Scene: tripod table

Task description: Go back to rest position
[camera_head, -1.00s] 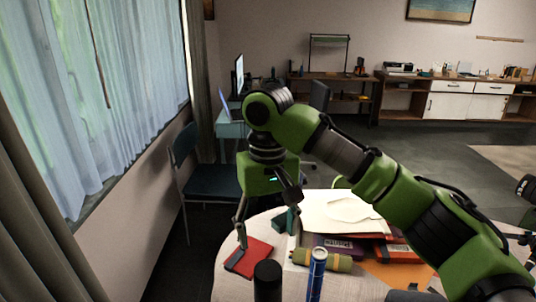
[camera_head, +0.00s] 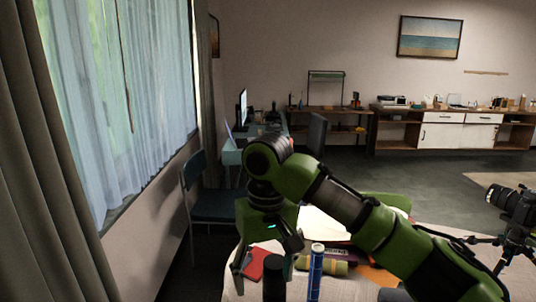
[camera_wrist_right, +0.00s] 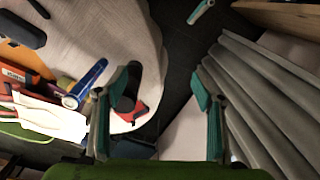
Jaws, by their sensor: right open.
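My right gripper (camera_head: 265,257) hangs pointing down over the near left part of the round table (camera_head: 340,289). Its fingers are spread and hold nothing. In the right wrist view the two fingertips (camera_wrist_right: 162,88) stand wide apart, with dark floor and the table's edge showing between them. A red flat item (camera_head: 254,263) lies on the table, partly hidden behind the gripper. My left gripper is in neither view.
A black cylinder (camera_head: 273,280) and a blue tube (camera_head: 316,272) stand at the table's near side. A camera on a tripod (camera_head: 517,207) stands right; curtains (camera_head: 125,100) hang left.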

